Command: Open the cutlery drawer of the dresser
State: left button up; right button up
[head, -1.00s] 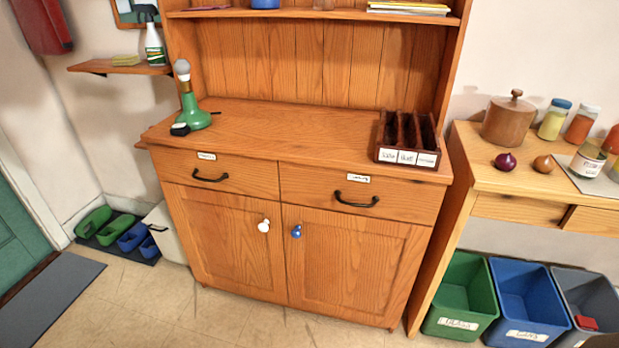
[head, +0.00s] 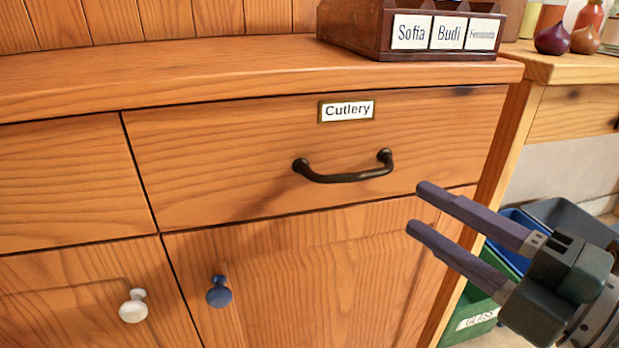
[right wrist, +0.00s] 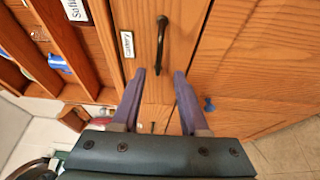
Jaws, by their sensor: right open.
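The cutlery drawer (head: 230,180) is the right-hand drawer of the wooden dresser, with its front flush and shut. A label reading "Cutlery" (head: 347,110) is on it, above a dark curved handle (head: 345,177). In the right wrist view the handle (right wrist: 161,45) lies beyond the fingertips, roughly between their lines. My right gripper (head: 415,208) is open and empty, to the right of and below the handle, apart from it; its fingers also show in the right wrist view (right wrist: 158,75). My left gripper is not in view.
A dark divided box (head: 350,30) with name labels stands on the dresser top. Below are cupboard doors with a white knob (head: 133,306) and a blue knob (head: 219,292). A side table (head: 570,70) and a green bin (head: 475,310) stand to the right.

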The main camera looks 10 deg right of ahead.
aim_at(367, 178)
jog(key=b+x, duration=0.1)
jog(key=x, duration=0.8)
jog(key=shift+w+a+r+b, duration=0.1)
jog(key=shift+w+a+b, duration=0.15)
jog(key=shift+w+b, duration=0.15)
grip_shut()
dwell(1.0)
